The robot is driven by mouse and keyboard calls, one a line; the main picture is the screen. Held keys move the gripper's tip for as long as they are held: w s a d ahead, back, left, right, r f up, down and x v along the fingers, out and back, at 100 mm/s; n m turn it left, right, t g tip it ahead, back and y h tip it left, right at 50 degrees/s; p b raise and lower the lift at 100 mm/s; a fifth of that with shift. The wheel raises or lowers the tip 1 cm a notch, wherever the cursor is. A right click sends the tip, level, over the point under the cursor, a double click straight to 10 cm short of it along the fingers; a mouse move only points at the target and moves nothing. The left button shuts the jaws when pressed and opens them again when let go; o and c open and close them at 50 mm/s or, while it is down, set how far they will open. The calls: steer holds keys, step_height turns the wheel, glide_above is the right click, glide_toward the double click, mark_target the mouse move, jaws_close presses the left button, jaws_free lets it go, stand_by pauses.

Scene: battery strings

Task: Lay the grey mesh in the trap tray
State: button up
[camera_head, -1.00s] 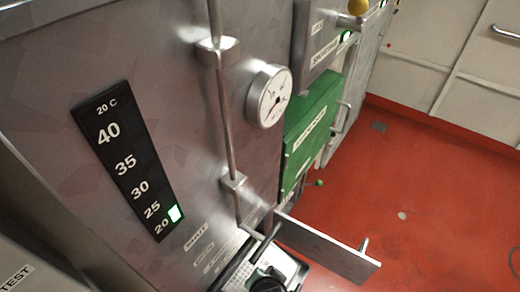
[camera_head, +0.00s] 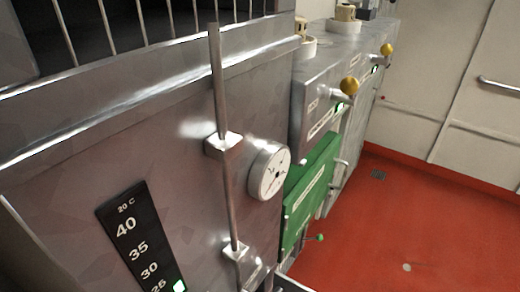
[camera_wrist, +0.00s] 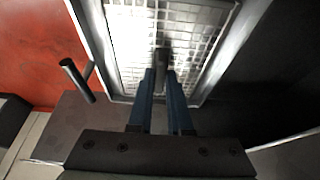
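In the wrist view the grey mesh (camera_wrist: 128,42) is a pale grid that reaches the top of the picture. A metal tray with raised edges (camera_wrist: 92,28), which looks like the trap tray, surrounds it. I cannot tell whether the mesh rests on the tray floor or is held just above it. My gripper (camera_wrist: 161,74) points at the mesh's near end. Its two blue fingers are close together on either side of a small upright grey tab (camera_wrist: 161,56), seemingly part of the mesh. The head view shows neither mesh, tray nor gripper.
A dark rod handle (camera_wrist: 76,80) stands left of the tray. In the head view a metal cabinet carries a vertical rod (camera_head: 226,190), a round gauge (camera_head: 269,171) and a black temperature strip (camera_head: 140,245). A green panel (camera_head: 310,195) lies beyond. Red floor (camera_head: 400,225) is clear at right.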

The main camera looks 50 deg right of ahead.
steer(key=o, duration=0.5)
steer(key=shift+c, duration=0.2)
steer(key=v, duration=1.2)
steer(key=shift+b, duration=0.4)
steer(key=shift+r, duration=0.1)
